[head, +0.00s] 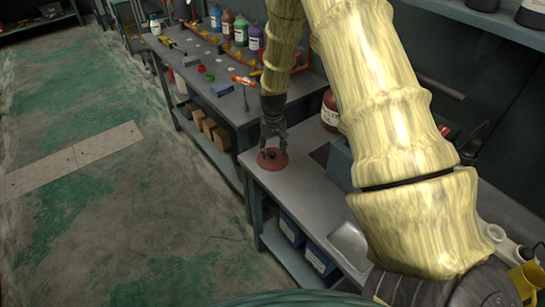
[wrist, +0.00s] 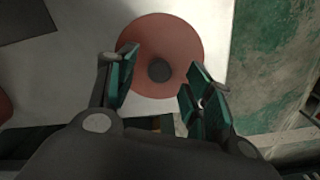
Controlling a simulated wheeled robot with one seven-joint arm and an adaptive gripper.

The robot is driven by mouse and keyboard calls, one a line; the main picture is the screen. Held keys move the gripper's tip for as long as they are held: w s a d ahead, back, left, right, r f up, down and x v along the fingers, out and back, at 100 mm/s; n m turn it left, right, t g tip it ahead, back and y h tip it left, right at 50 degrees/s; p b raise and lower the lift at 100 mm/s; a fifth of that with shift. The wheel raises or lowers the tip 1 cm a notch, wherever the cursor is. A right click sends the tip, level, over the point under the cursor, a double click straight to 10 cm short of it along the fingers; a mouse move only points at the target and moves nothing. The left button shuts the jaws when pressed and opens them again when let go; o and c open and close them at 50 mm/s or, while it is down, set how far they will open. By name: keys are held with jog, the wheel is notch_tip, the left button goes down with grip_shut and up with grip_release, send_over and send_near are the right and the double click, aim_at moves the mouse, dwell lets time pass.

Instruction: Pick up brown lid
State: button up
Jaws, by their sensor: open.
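The brown lid (head: 272,160) is a flat, reddish-brown disc lying on the grey workbench near its left corner. In the wrist view the lid (wrist: 178,42) shows a dark round knob (wrist: 159,70) at its centre. My gripper (head: 272,143) is over the lid, pointing down. In the wrist view my gripper's fingertips (wrist: 158,68) are apart, one on each side of the knob, with nothing held between them. I cannot tell exactly how far above the lid they are.
A brown bottle (head: 329,110) stands on the near workbench (head: 300,190) behind the lid, beside a grey-blue box (head: 340,165). A metal tray (head: 349,243) lies toward the front. Several coloured bottles (head: 241,30) and an orange-handled tool (head: 245,82) are on the farther bench. The floor at left is clear.

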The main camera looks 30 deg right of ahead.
jog(key=shift+f+p, duration=0.45)
jog(key=shift+f, duration=1)
jog(key=shift+c, duration=0.4)
grip_shut()
